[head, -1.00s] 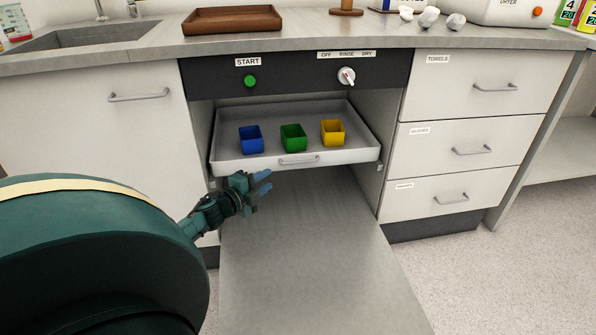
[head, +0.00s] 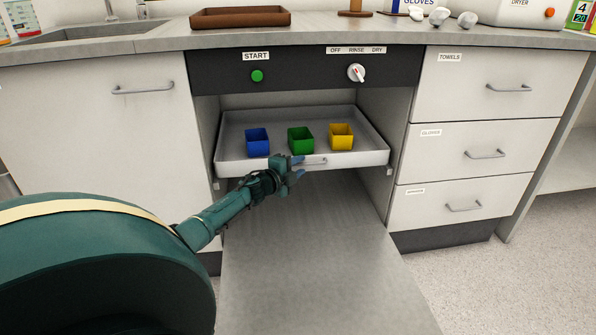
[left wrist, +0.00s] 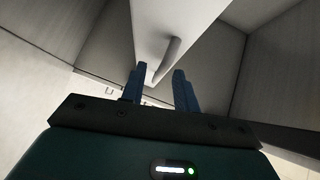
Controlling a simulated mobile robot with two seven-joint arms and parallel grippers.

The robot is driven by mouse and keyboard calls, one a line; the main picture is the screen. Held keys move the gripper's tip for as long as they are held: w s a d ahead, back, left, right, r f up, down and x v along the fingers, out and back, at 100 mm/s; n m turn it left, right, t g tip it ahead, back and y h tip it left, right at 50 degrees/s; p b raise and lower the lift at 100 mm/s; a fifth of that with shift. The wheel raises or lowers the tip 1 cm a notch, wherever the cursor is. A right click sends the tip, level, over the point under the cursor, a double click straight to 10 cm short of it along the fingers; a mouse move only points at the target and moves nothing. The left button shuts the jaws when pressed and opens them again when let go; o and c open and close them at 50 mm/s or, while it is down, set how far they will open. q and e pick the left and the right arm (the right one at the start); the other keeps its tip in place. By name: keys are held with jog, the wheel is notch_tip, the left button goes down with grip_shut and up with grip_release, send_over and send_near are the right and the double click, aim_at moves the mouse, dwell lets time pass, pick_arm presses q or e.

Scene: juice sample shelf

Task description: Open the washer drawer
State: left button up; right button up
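The washer drawer (head: 245,162) is a shallow pale tray in the bay under the dark control panel. Its grey bar handle (head: 316,161) is on the front face and also shows in the left wrist view (left wrist: 168,60). The drawer holds a blue cup (head: 257,142), a green cup (head: 301,140) and a yellow cup (head: 341,137). My left gripper (head: 297,170) is open at the drawer front, just left of the handle in the head view. In the left wrist view its blue fingers (left wrist: 159,88) are apart, with the handle ahead of the gap. My right gripper is not in view.
The washer door (head: 315,260) lies folded down below the drawer. The dark panel has a green start button (head: 257,76) and a white dial (head: 357,72). Drawers with handles (head: 485,154) stand at the right, a cabinet door (head: 100,125) at the left.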

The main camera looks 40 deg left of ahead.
pick_arm(q)
jog(key=shift+w, duration=0.1)
grip_shut()
dwell(0.3)
dwell(0.4)
